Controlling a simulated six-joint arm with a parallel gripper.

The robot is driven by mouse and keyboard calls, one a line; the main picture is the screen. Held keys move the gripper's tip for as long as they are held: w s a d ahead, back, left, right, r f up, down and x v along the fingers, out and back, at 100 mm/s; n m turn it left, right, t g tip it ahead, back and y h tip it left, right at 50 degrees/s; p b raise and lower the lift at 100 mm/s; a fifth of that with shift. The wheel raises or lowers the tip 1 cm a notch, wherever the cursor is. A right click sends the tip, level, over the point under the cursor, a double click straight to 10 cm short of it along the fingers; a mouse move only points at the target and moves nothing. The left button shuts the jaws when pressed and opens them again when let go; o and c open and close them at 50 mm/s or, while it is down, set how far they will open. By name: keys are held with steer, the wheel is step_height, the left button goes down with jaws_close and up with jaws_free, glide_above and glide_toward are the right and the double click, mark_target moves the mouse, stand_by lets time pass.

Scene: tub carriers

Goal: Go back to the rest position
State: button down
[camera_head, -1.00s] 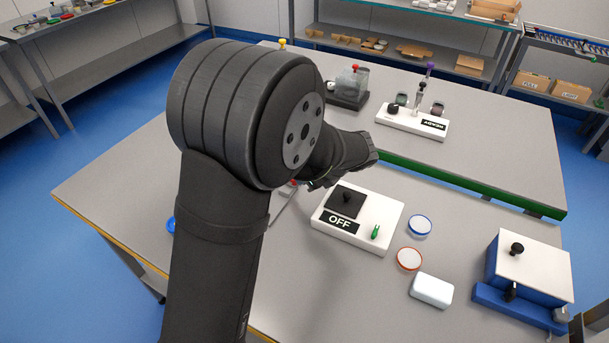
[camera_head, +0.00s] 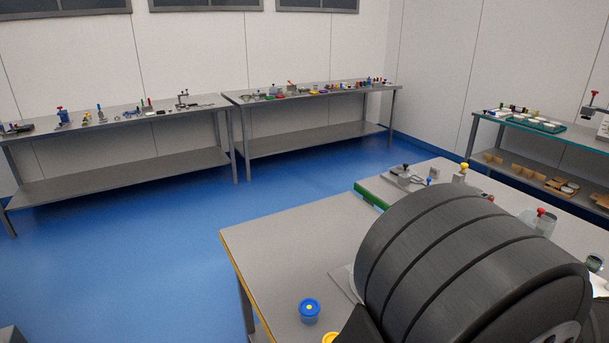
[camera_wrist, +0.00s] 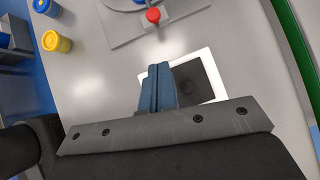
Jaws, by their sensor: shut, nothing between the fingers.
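My gripper (camera_wrist: 158,88) shows in the wrist view with its two blue fingers pressed together and nothing between them. It hangs above the table, beside and partly over a white box with a dark square plate (camera_wrist: 198,82). In the head view my large dark arm joint fills the lower right and the gripper is hidden. The rest position itself is not marked in any view.
A blue tub (camera_head: 309,311) and a yellow tub (camera_wrist: 55,41) stand near the table's edge. A grey fixture with a red knob (camera_wrist: 153,15) lies beyond the fingertips. Side benches (camera_head: 120,118) hold small items. Blue floor (camera_head: 170,250) is open at left.

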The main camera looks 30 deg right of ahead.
steer(key=x, duration=1.1)
steer(key=shift+w+r, duration=0.2)
steer(key=shift+w, duration=0.25)
steer(key=shift+w+d+f, duration=0.1)
steer(key=shift+w+f, duration=0.05)
steer(key=shift+w, duration=0.65)
